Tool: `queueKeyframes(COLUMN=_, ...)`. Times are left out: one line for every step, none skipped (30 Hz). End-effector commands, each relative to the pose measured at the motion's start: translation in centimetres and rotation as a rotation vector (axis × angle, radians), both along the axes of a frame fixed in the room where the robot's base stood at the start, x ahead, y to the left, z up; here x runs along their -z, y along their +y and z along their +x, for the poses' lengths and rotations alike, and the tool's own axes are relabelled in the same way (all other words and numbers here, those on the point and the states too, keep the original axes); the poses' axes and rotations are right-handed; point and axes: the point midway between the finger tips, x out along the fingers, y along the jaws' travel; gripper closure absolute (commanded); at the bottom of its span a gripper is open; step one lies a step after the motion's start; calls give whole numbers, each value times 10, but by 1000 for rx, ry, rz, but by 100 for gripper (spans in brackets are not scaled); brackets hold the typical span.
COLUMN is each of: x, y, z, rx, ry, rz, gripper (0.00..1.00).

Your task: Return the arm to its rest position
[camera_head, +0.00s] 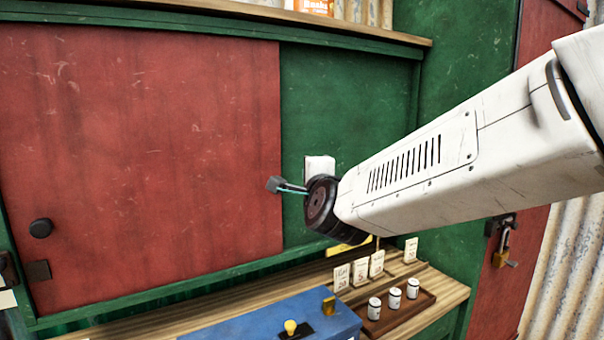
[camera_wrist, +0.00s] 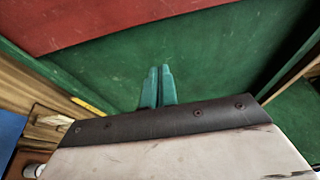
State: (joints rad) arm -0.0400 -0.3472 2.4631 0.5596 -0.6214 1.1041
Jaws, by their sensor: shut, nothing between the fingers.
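My white arm reaches in from the right in the head view. My gripper (camera_head: 290,188) is at its far end, in front of the green panel (camera_head: 345,105) and near the red sliding door (camera_head: 150,130). In the wrist view the two teal fingers of my gripper (camera_wrist: 158,74) lie side by side, shut with nothing between them. Green panel fills the area beyond them, with the red door at the upper left. Whether the fingers touch the panel cannot be told.
Below the arm, a wooden counter (camera_head: 450,292) holds a blue box (camera_head: 270,322) with a yellow knob, a brown tray (camera_head: 418,306) with three small white jars, and several price cards. A padlock (camera_head: 501,258) hangs at the right. A shelf (camera_head: 380,32) runs above.

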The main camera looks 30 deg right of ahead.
Motion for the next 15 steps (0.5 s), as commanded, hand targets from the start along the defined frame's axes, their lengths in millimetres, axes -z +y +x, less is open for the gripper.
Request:
queueKeyframes(x=0, y=1, z=-3, rx=-1, ry=0, rz=0, gripper=100)
queueKeyframes(x=0, y=1, z=-4, rx=-1, ry=0, rz=-1, gripper=100)
queueKeyframes(x=0, y=1, z=-4, rx=-1, ry=0, rz=-1, gripper=100)
queueKeyframes(x=0, y=1, z=-5, rx=0, ry=0, rz=-1, gripper=100)
queueKeyframes(x=0, y=1, z=-5, rx=0, ry=0, rz=-1, gripper=100)
queueKeyframes(x=0, y=1, z=-5, rx=0, ry=1, rz=-5, gripper=100)
queueKeyframes(x=0, y=1, z=-5, rx=0, ry=4, rz=-12, gripper=100)
queueKeyframes(x=2, y=2, z=-4, rx=-5, ry=16, rz=-24, gripper=100)
queueKeyframes(x=8, y=5, z=-4, rx=-21, ry=51, rz=-48, gripper=100)
queueKeyframes(x=13, y=9, z=-3, rx=-40, ry=84, rz=-71, gripper=100)
queueKeyframes(x=21, y=13, z=-3, rx=-66, ry=127, rz=-99, gripper=100)
queueKeyframes(x=34, y=21, z=-3, rx=-113, ry=198, rz=-144, gripper=100)
queueKeyframes(x=45, y=28, z=-4, rx=-155, ry=257, rz=-185, gripper=100)
queueKeyframes(x=56, y=35, z=-8, rx=-204, ry=319, rz=-231, gripper=100)
queueKeyframes(x=71, y=45, z=-15, rx=-276, ry=403, rz=-298, gripper=100)
